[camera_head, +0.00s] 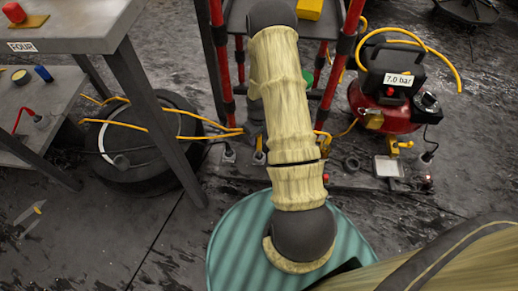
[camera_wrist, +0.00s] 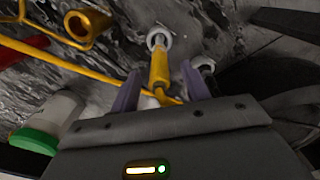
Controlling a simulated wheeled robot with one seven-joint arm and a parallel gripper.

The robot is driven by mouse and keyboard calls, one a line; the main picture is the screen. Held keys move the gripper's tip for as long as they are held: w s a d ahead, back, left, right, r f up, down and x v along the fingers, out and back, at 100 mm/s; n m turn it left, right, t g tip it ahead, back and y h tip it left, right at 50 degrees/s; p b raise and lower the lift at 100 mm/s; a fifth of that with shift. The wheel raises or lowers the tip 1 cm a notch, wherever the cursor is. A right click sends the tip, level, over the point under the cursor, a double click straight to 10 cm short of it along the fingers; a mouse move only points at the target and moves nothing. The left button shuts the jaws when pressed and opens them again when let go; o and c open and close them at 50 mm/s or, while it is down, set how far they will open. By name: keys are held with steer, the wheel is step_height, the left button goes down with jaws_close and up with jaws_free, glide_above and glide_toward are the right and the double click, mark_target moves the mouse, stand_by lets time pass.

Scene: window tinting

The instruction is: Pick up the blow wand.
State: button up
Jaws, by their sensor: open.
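A slim yellow-bodied tool with a pale round end (camera_wrist: 159,65), which looks like the blow wand, lies between my fingers in the wrist view. My gripper (camera_wrist: 161,72) is open, with one purple finger on each side of it. I cannot tell whether either finger touches it. Its lower end is hidden by my gripper. In the head view, my arm comes down over the cart and hides my gripper. A small yellow piece (camera_head: 259,157) shows just left of my arm there; I cannot tell whether it is the same tool.
A yellow hose (camera_wrist: 95,72) runs in from the left close to my gripper. A gold ring-shaped fitting (camera_wrist: 88,24) and a white-and-green container (camera_wrist: 48,128) are nearby. A red compressor (camera_head: 385,105) stands right, a black hose reel or tyre (camera_head: 140,165) left, and a grey table (camera_head: 75,30) upper left.

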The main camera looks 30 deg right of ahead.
mark_target(259, 142)
step_height(259, 142, down, 4)
steer(key=shift+f+b, duration=0.1)
steer(key=shift+b, duration=1.05)
jaws_close()
